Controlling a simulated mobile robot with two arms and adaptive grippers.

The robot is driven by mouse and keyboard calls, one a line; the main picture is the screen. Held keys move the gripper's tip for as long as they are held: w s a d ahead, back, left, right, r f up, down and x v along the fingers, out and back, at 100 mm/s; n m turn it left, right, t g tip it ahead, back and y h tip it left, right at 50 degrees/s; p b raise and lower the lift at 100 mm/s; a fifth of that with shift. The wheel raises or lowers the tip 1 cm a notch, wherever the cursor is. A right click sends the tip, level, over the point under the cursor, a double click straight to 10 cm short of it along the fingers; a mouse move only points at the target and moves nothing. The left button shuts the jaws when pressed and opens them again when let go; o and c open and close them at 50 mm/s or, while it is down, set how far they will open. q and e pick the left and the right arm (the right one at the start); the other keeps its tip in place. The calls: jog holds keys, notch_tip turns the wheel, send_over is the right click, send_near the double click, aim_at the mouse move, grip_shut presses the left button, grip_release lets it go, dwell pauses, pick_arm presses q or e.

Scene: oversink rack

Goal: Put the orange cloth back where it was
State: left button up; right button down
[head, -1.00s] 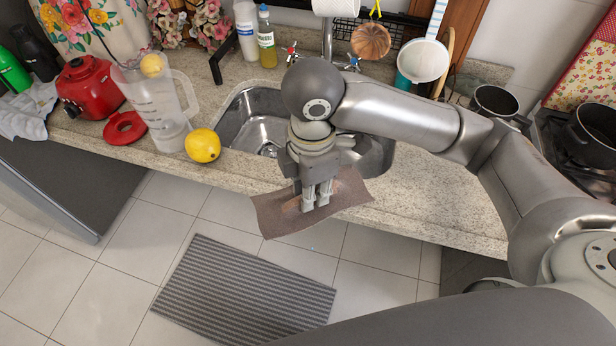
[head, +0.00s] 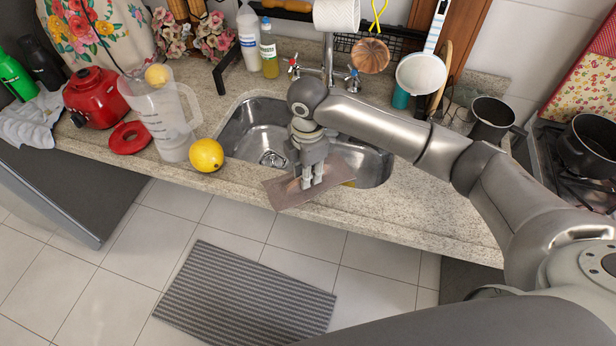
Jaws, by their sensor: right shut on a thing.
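My right gripper (head: 312,184) points down and is shut on a brownish-orange cloth (head: 281,195). The cloth is spread fairly flat under the fingertips, at the front rim of the steel sink (head: 240,131). Its left part overlaps the counter (head: 400,215) edge, and its right part reaches over the basin. I cannot tell whether it touches the counter. The fingers hide part of its middle. My left gripper is not in view.
A lemon (head: 206,155), a clear jug (head: 163,115) and a red blender base (head: 93,97) stand left of the sink. A black wire rack (head: 401,50) is behind it, with a paper roll (head: 337,14) and hanging utensils. The counter right of the sink is mostly clear.

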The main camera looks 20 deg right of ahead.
jog(key=f, duration=0.1)
jog(key=f+p, duration=0.1)
jog(key=f, duration=0.1)
jog(key=shift+w+d, duration=0.1)
jog(key=shift+w, duration=0.1)
jog(key=shift+f, duration=0.3)
jog(key=shift+f, duration=0.15)
jog(key=c, duration=1.3)
grip_release()
notch_tip(320, 180, up, 12)
jog(key=shift+r+b, duration=0.15)
jog(key=shift+b, duration=1.05)
